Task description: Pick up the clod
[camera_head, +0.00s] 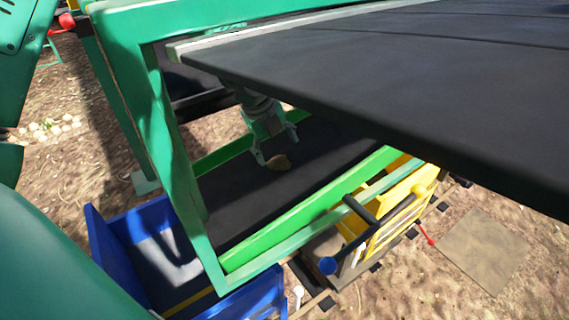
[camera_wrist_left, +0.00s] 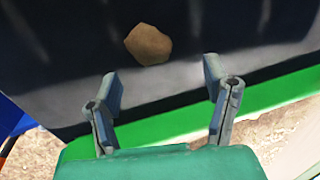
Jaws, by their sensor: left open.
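The clod (camera_head: 279,162) is a small brown lump lying on the black lower belt (camera_head: 250,197) inside the green frame. My left gripper (camera_head: 276,150) reaches down to it under the upper belt, with its fingers spread. In the left wrist view the clod (camera_wrist_left: 148,44) lies beyond the fingertips and a little left of the midpoint between them. The left gripper (camera_wrist_left: 163,80) is open and empty there, and no finger appears to touch the clod. Part of my left arm is hidden behind the upper belt. My right gripper is not in view.
The black upper belt (camera_head: 400,70) overhangs the lower one. Green frame posts and rails (camera_head: 172,150) border the space. A blue bin (camera_head: 118,250) stands at the lower left and a yellow part (camera_head: 385,220) at the lower right. Dirt ground lies around.

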